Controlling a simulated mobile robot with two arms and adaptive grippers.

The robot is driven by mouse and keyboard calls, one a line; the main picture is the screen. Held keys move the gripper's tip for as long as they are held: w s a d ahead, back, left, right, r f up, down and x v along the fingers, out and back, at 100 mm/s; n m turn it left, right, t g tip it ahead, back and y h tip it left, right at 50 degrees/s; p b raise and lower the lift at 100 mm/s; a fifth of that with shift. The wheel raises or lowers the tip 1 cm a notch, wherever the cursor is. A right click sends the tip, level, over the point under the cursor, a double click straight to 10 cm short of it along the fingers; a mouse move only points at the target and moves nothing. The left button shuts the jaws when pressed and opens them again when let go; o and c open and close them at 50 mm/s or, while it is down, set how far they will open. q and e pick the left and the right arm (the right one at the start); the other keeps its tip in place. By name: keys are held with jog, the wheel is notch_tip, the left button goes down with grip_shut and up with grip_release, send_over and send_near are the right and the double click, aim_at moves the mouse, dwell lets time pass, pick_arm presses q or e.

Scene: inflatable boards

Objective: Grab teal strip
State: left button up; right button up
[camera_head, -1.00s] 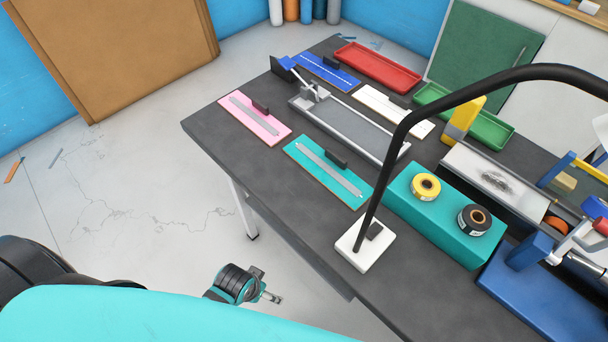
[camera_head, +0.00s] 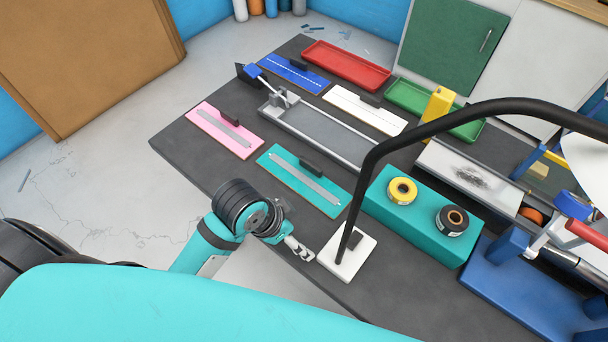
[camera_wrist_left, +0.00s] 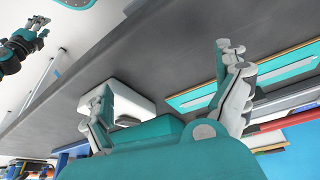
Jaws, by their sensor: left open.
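The teal strip (camera_head: 276,171) lies flat on the dark table, with a grey bar and a small black block on it. It also shows at the right of the left wrist view (camera_wrist_left: 287,75), partly cut off by the frame. My left gripper (camera_head: 303,250) is over the near table edge, below the strip in the picture and beside the white lamp base. In the left wrist view its fingers (camera_wrist_left: 165,72) are spread wide and empty. My right gripper (camera_wrist_left: 38,30) shows small at the upper left of that view; its opening is unclear.
A white lamp base (camera_head: 347,262) with a curved black pole stands near the gripper. A teal box (camera_head: 415,226) with two tape rolls sits to its right. A pink strip (camera_head: 205,121) lies left of the teal one. Bare table shows between the strip and near edge.

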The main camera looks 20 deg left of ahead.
pick_arm(q)
jog(key=w+d+r+m, duration=0.2)
jog(key=w+m, duration=0.1)
jog(key=w+d+r+m, duration=0.1)
jog(key=w+m, duration=0.1)
jog(key=shift+w+d+r+g+h, duration=0.1)
jog(key=shift+d+g+h, duration=0.3)
jog(key=w+a+r+m+g+y, duration=0.35)
jog(key=w+a+r+m, duration=0.35)
jog(key=w+r+m, duration=0.4)
jog(key=n+p, duration=0.1)
jog(key=p, duration=0.1)
send_over(303, 178)
jog(key=shift+t, duration=0.45)
jog(key=f, duration=1.1)
jog(key=shift+s, duration=0.3)
jog(key=shift+w+f+p, duration=0.15)
jog(key=shift+f+p, duration=0.1)
jog(key=shift+f, duration=1.1)
jog(key=shift+w+f+p, duration=0.15)
jog(key=shift+f+p, duration=0.05)
jog(key=shift+f, duration=1.1)
pick_arm(e)
jog(key=shift+w+a+r, duration=0.1)
jog(key=shift+r, duration=0.65)
jog(key=shift+w+a+r, duration=0.1)
jog(key=shift+r, duration=0.6)
